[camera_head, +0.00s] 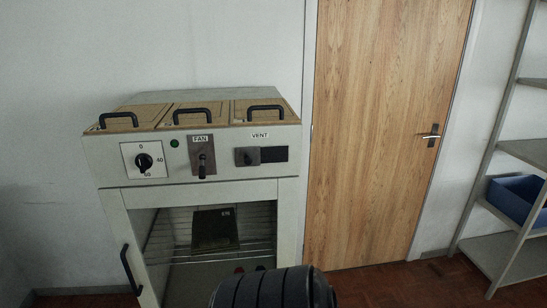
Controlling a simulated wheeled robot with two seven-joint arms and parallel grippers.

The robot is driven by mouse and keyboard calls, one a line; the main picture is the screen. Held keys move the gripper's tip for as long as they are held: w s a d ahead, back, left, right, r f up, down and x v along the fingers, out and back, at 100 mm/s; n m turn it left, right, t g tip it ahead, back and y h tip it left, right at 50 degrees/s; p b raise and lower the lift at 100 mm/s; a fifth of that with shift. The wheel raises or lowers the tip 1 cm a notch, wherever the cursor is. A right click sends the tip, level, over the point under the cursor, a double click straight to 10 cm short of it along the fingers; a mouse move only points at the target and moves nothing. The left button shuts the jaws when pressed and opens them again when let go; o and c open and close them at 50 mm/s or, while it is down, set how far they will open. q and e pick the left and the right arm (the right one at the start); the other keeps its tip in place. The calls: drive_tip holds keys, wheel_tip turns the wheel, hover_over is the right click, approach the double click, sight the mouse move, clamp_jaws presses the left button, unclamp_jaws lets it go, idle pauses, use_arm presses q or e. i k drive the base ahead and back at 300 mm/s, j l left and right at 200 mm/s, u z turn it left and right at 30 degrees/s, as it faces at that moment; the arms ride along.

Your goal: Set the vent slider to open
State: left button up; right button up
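The vent slider (247,157) is a small dark grey plate with a knob, under the VENT label (260,135) on the right part of the machine's front panel. It sits at the left end of its slot. A dark opening (274,154) shows uncovered to its right. No open or closed marking can be read. Neither of my grippers is in view.
The cabinet (115,172) also carries a dial (143,163), a green lamp (174,143) and a FAN lever (202,166). Three lids with black handles top it. Below is an open-looking bay with racks. A wooden door (375,120) and shelves with a blue bin (515,198) stand right.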

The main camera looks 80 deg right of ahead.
sight(247, 156)
drive_tip(key=z, duration=2.55)
